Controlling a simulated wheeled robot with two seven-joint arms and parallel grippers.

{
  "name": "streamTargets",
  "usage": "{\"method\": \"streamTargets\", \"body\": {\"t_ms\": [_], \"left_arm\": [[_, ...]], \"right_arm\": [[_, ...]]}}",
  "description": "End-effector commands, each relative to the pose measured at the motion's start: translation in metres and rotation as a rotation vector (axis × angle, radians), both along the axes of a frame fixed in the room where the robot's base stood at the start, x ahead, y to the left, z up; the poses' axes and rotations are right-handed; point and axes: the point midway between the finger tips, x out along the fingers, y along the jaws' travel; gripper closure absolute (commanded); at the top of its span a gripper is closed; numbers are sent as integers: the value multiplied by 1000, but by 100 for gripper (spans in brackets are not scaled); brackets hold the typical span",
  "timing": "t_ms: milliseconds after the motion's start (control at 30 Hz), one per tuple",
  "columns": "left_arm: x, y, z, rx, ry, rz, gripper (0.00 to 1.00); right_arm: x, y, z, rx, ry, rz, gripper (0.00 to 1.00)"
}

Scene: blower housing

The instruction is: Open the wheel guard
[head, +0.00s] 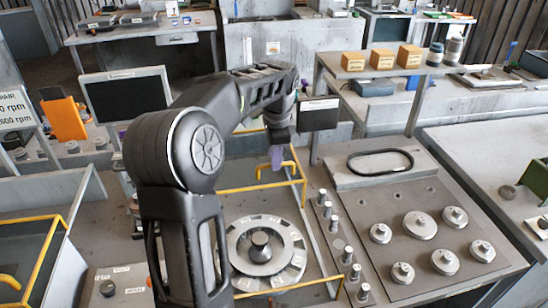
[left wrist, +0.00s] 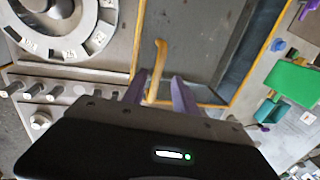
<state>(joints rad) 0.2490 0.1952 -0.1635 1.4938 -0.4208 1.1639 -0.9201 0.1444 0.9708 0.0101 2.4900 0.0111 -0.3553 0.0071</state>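A grey numbered wheel (head: 262,246) with a central knob lies in a bay at the lower middle of the head view. It shows partly in the left wrist view (left wrist: 70,45). Yellow edging (head: 255,187) runs along the far side of the wheel, and a yellow handle (left wrist: 160,62) rises beside it. I cannot clearly make out the guard's panel. My left gripper (left wrist: 160,90) points down at the handle. Its purple fingers are apart, one on each side of the handle's end; contact is not clear. In the head view my left arm hides part of the bay. My right gripper is out of view.
Right of the wheel, a grey bench (head: 400,225) carries several metal knobs, upright pins and a black belt ring (head: 380,162). A dark screen (head: 125,95) stands at the left. A shelf with orange boxes (head: 382,58) stands behind. A yellow-edged recess (left wrist: 195,50) lies beyond the handle.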

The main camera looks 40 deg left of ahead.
Motion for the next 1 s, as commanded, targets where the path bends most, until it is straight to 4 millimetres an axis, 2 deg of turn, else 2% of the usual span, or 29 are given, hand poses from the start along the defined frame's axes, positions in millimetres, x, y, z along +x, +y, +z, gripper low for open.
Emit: {"method": "streamTargets", "body": {"t_ms": [300,433,1000], "left_arm": [[-5,-8,50,2,-4,0,66],[-7,-9,63,3,-5,1,66],[-8,-10,67,1,-2,1,66]], "right_arm": [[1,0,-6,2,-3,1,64],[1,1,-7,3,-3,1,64],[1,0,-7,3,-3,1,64]]}}
